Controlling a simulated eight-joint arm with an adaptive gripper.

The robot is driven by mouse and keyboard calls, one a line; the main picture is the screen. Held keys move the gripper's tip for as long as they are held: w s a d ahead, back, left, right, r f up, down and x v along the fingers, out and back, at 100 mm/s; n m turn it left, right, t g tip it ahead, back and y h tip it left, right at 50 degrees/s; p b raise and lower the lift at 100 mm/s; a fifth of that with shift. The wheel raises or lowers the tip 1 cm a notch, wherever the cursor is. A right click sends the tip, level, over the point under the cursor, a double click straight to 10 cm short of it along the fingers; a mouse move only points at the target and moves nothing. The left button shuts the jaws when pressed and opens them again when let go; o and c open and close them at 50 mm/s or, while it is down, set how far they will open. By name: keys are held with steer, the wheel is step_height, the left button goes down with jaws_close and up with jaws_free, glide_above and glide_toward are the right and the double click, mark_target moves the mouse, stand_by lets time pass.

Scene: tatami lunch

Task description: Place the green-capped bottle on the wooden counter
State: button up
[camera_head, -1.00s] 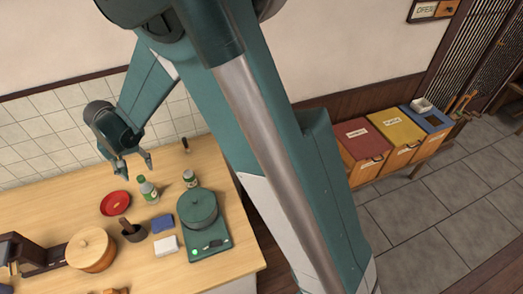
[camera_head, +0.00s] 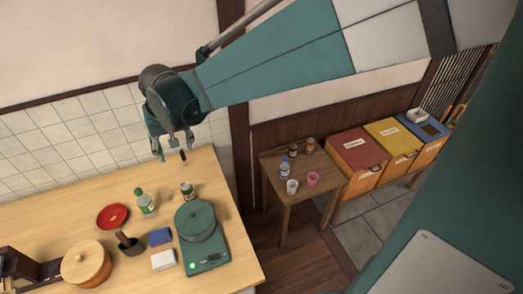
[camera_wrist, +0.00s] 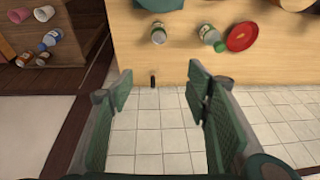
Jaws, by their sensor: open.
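A labelled jar (camera_head: 187,191) stands right of the bottle, and a green pot (camera_head: 196,221) sits on a green scale-like base. Blue and white blocks lie in front. A side table (camera_head: 270,170) on the right holds a blue-capped bottle, brown bottles and cups.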

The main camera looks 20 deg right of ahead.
steer(key=s+d+r+t, duration=0.1)
steer(key=s+d+r, duration=0.5)
steer(key=s+d, duration=0.5)
steer(key=s+d+t, duration=0.2)
steer(key=s+d, duration=1)
steer(key=shift+d+t+h, duration=0.25)
steer(key=shift+t+h, duration=0.05)
steer(key=shift+h, duration=0.1)
